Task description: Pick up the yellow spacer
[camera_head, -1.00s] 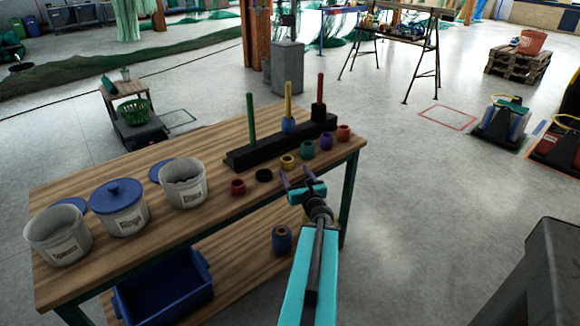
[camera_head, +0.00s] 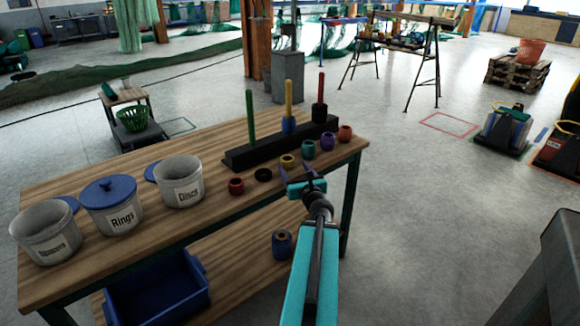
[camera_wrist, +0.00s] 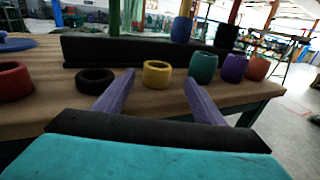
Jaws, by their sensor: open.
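The yellow spacer (camera_head: 287,161) is a short ring standing on the wooden table, in front of the black peg base. In the wrist view the yellow spacer (camera_wrist: 157,74) lies ahead of my gripper, between the lines of its two purple fingers. My gripper (camera_head: 297,174) is open and empty, just on the near side of the spacer. In the wrist view my gripper's fingers (camera_wrist: 158,90) are spread apart, with the spacer a little beyond the tips. No contact shows.
A black ring (camera_head: 263,175) and red spacer (camera_head: 236,186) stand left of it; teal (camera_head: 308,149), purple (camera_head: 327,141) and orange (camera_head: 345,133) spacers stand right. Behind is the peg base (camera_head: 240,158) with green, yellow and red pegs. The disc bucket (camera_head: 178,182) stands farther left.

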